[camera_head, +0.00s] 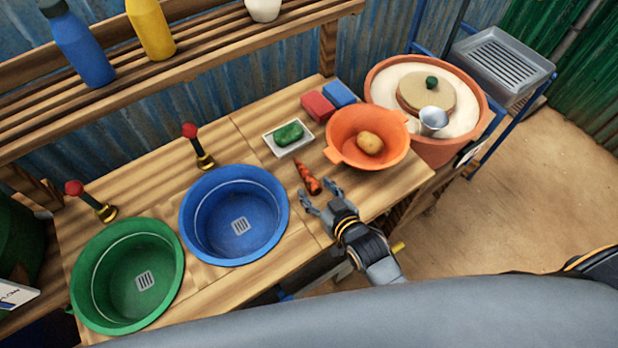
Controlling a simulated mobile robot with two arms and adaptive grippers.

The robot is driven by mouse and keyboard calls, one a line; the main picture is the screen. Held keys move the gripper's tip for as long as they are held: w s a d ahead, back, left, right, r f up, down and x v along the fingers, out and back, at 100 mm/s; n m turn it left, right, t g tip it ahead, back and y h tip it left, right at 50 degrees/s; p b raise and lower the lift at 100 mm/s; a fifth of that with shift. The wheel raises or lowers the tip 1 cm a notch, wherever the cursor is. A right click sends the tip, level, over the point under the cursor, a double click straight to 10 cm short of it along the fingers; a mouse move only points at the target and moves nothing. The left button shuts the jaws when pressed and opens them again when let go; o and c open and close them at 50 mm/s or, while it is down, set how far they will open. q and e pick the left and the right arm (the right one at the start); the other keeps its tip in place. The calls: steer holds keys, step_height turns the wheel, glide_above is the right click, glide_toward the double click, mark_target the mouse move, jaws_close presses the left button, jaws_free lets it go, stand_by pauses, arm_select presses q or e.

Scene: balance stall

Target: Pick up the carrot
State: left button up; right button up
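The carrot (308,178) is small and orange with dark marks. Whether a finger touches the carrot I cannot tell. My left gripper is not in view.
An orange bowl (345,150) holding a potato (369,143) stands right of the carrot. A white dish (273,146) with a green soap (288,133) lies behind. Blue (272,250) and green (112,322) basins fill the left. Red (318,106) and blue (339,94) blocks lie at the back.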

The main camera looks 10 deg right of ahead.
steer(key=c, duration=1)
steer(key=shift+r, duration=0.1)
steer(key=shift+r, duration=0.3)
step_height(320, 180, up, 2)
steer(key=shift+r, duration=0.15)
steer(key=r+v, duration=0.1)
steer(key=v, duration=0.4)
steer(key=w+r+b+v, duration=0.1)
steer(key=v, duration=0.5)
steer(key=r+v, duration=0.1)
steer(key=v, duration=0.4)
steer(key=shift+s+a+r+b, duration=0.1)
steer(key=shift+a+r+b, duration=0.05)
steer(key=shift+r+b, duration=0.25)
